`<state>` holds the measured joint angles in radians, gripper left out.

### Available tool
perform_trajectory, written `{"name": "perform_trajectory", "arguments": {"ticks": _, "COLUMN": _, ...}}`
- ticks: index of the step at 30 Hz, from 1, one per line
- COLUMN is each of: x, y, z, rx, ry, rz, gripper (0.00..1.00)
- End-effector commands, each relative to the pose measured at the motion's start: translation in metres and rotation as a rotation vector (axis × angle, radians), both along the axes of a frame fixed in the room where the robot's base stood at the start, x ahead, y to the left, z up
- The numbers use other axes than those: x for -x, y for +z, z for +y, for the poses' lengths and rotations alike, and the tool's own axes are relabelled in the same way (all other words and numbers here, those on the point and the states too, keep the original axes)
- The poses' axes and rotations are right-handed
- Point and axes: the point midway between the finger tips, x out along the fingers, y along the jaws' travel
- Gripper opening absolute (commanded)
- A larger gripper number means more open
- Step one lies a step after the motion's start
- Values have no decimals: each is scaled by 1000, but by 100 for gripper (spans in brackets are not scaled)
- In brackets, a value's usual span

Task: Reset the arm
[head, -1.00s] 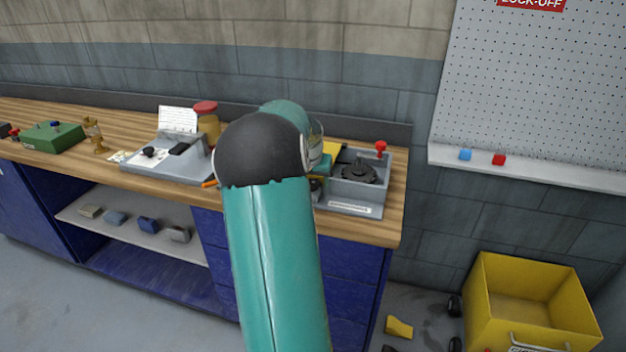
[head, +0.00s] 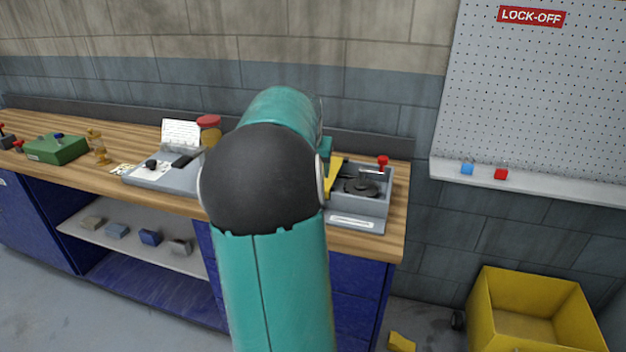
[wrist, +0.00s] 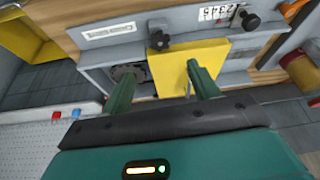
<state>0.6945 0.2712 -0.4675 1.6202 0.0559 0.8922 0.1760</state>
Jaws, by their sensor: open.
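On the bench a grey fixture (head: 372,209) holds a dark round disc (head: 360,187), with a red knob (head: 383,161) at its back right. A yellow plate (head: 333,174) stands at its left, partly hidden by my arm. In the wrist view my gripper (wrist: 160,69) is open, its two green fingers apart with nothing held between them. The yellow plate (wrist: 183,72) is in front of the fingers, with a dark knob (wrist: 160,41) by its edge. The toothed disc (wrist: 130,72) shows beyond the left finger. Contact cannot be told. My gripper is hidden in the head view.
A grey console (head: 165,178), a red-lidded jar (head: 209,130) and a green box (head: 57,149) stand left along the bench. A pegboard ledge (head: 540,180) holds blue and red padlocks. A yellow bin (head: 540,310) stands on the floor at the right.

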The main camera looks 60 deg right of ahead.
Motion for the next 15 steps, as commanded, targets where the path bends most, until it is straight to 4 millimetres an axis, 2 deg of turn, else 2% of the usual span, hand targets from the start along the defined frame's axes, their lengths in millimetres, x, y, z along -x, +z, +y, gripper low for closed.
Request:
{"name": "perform_trajectory", "arguments": {"ticks": 4, "x": 0, "y": 11, "z": 4, "rx": 1, "ry": 0, "rz": -1, "gripper": 60}}
{"name": "perform_trajectory", "arguments": {"ticks": 15, "x": 1, "y": 12, "z": 5, "rx": 0, "ry": 0, "rz": 0, "gripper": 60}}
